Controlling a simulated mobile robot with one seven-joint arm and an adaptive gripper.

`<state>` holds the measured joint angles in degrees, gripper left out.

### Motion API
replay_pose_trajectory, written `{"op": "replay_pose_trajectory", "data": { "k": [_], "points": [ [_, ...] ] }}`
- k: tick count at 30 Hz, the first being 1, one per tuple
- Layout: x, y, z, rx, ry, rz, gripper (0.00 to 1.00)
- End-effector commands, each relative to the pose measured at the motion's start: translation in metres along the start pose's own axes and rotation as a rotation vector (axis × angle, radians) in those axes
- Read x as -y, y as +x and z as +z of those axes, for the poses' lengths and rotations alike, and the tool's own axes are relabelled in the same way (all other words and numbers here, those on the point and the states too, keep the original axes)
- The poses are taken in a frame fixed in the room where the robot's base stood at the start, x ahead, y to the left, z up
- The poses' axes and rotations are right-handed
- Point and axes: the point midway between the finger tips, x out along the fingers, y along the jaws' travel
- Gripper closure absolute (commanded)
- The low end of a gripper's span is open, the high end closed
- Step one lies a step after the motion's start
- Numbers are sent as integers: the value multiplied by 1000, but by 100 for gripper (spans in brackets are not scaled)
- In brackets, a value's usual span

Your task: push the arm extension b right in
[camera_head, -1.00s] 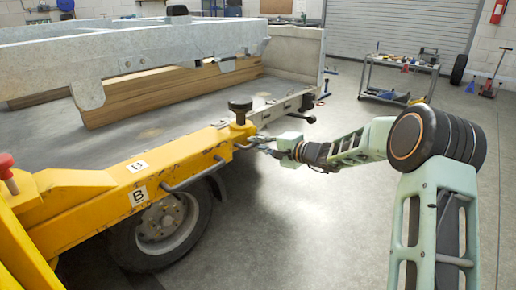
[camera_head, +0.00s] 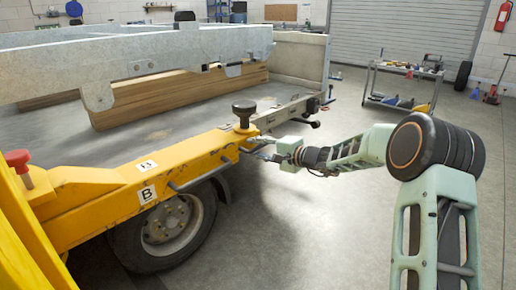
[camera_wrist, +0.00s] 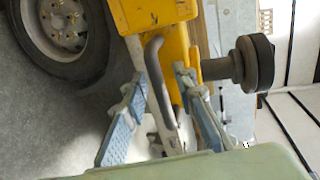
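The yellow arm marked B (camera_head: 110,205) runs from the lower left to the trailer's corner in the head view. A dark grey bent handle bar (camera_head: 200,175) runs along its side. It also shows in the wrist view (camera_wrist: 158,75). My gripper (camera_head: 250,148) is at the far end of the yellow arm, below the black knob. In the wrist view my gripper's (camera_wrist: 161,80) two blue-padded fingers are apart, with the handle bar between them. I cannot tell whether either finger touches it. The boundary between the extension and its sleeve is not clear.
The black knob (camera_head: 243,110) stands on the yellow arm, close beside my fingers in the wrist view (camera_wrist: 252,63). A wheel (camera_head: 168,225) sits below the arm. The grey trailer bed (camera_head: 150,125) lies behind. Floor to the right is clear up to a tool trolley (camera_head: 398,102).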

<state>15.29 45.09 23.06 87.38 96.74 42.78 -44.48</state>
Motion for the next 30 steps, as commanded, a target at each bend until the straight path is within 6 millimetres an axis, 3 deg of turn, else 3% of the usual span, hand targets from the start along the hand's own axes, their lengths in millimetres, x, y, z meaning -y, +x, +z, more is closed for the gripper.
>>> {"op": "replay_pose_trajectory", "data": {
  "k": [11, 24, 30],
  "points": [
    [1, -12, -6, -11, -2, 0, 73],
    [1, -98, -3, -8, -2, 1, 73],
    [0, -118, -2, -4, -1, 0, 73]
  ]
}}
